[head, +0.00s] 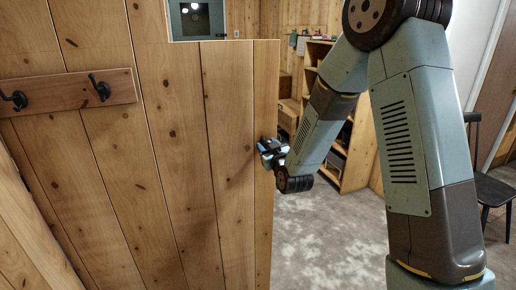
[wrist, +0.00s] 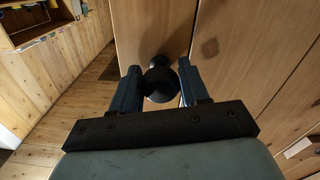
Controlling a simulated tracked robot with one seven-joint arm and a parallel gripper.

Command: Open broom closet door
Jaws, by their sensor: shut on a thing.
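The broom closet door, made of knotty pine planks, shows in the head view (head: 225,150) and in the wrist view (wrist: 235,60). A round black knob (wrist: 160,86) sits on its face close to one edge. My gripper (wrist: 159,70) has one finger on each side of the knob and is shut on it. In the head view my gripper (head: 270,152) is at the right edge of the planks, partly hidden by them. The knob cannot be made out there.
A rail with black hooks (head: 68,92) is at the left. A wooden shelf unit (head: 355,150) stands behind my arm, and a dark chair (head: 490,185) is at the right. Grey floor (head: 325,235) lies clear right of the planks.

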